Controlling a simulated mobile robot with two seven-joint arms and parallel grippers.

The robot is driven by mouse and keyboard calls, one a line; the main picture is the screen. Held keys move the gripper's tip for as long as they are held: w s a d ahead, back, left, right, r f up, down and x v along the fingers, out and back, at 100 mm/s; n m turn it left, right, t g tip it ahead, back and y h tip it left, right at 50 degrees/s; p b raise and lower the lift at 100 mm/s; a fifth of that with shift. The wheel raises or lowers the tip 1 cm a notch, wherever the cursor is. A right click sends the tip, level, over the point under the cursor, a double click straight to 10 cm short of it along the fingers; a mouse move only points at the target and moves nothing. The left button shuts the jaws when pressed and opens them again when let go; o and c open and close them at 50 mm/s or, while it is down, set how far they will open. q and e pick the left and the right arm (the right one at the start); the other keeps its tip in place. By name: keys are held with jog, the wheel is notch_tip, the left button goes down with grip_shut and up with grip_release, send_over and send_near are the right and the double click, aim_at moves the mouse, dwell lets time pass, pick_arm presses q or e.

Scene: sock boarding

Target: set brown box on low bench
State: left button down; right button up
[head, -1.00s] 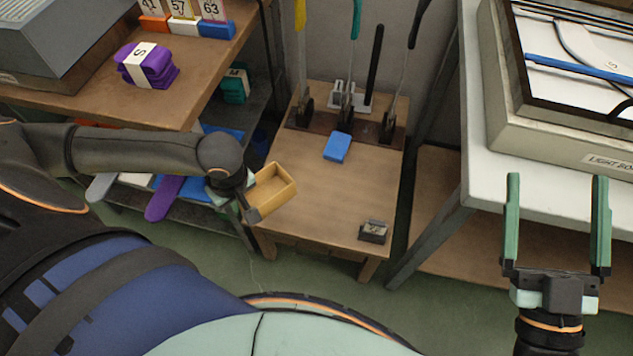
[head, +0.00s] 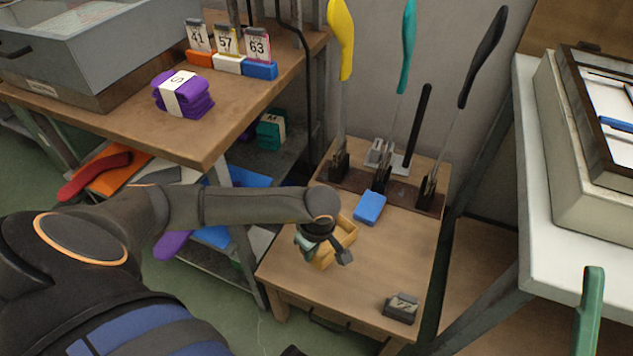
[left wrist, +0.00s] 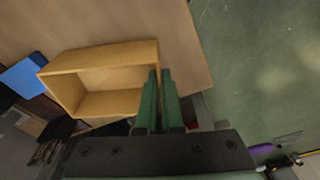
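The brown box (head: 343,240), a small open tan box, is over the left part of the low wooden bench (head: 370,270). In the left wrist view the box (left wrist: 100,56) shows its open side, with bench wood behind it. My left gripper (head: 325,250) is shut on one wall of the box; its green fingers (left wrist: 158,98) lie close together at that wall. I cannot tell whether the box touches the bench top. My right gripper shows only one green finger (head: 588,310) at the lower right edge, standing alone.
A blue block (head: 370,208) lies on the bench behind the box, and a small grey block (head: 401,308) sits near its front right. A table with purple socks (head: 182,95) is at left, a white table (head: 540,190) at right.

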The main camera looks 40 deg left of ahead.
pick_arm(q)
jog(key=shift+w+d+f+b, duration=0.3)
jog(key=shift+w+f, duration=0.35)
jog(key=shift+f, duration=0.25)
notch_tip(320, 180, down, 2)
jog(key=shift+f+b, duration=0.25)
jog(key=shift+b, duration=0.4)
jog(key=shift+f, duration=0.3)
jog(key=shift+r, duration=0.1)
jog(key=shift+f, duration=0.2)
jog(key=c, duration=1.1)
grip_release()
jog(key=shift+o, duration=0.2)
jog(key=shift+r, duration=0.15)
